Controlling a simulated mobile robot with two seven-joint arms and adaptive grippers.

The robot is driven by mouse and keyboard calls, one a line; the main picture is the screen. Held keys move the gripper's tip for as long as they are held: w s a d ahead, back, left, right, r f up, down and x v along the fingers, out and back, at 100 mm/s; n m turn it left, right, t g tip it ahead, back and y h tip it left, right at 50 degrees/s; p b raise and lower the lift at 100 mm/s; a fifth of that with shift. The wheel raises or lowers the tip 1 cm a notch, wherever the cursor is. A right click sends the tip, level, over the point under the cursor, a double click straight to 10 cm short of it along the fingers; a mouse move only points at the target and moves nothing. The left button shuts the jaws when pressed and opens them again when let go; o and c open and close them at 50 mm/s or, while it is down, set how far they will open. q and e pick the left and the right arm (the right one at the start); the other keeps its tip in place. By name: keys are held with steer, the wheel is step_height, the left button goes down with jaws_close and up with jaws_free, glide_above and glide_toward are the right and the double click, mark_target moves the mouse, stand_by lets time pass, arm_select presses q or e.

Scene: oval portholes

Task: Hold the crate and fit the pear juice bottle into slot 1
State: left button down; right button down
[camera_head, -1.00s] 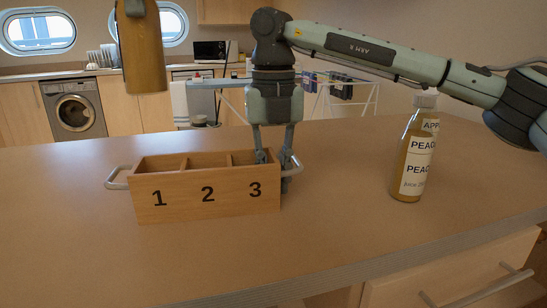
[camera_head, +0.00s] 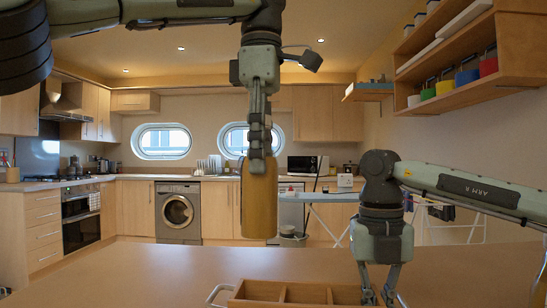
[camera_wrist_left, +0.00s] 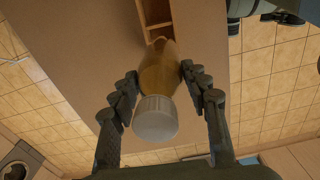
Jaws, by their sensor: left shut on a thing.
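A bottle of amber juice (camera_head: 259,205) hangs upright in my left gripper (camera_head: 258,150), which is shut around its upper part. No label shows on the visible side, so I cannot read which juice it is. The left wrist view shows the bottle (camera_wrist_left: 158,72) with its white cap (camera_wrist_left: 155,118) between the fingers (camera_wrist_left: 162,92). The wooden crate (camera_head: 280,304) is cut off at the bottom of the head view. The bottle is in the air above its left part. My right gripper (camera_head: 378,290) reaches down at the crate's right end; its fingertips are partly hidden.
The crate's left handle (camera_head: 216,294) sticks out to the left. A washing machine (camera_head: 178,211) and cupboards stand well behind. A wall shelf (camera_head: 470,80) is at the upper right.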

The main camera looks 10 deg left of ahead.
mark_target(260, 202)
arm_select(q)
step_height(260, 202, down, 3)
steer(key=shift+r+m, duration=0.15)
steer(key=shift+m, duration=0.85)
steer(key=shift+s+a+f+m, duration=0.15)
steer(key=shift+f+m, duration=0.35)
steer(key=shift+m, duration=0.5)
steer(key=shift+f, duration=1.85)
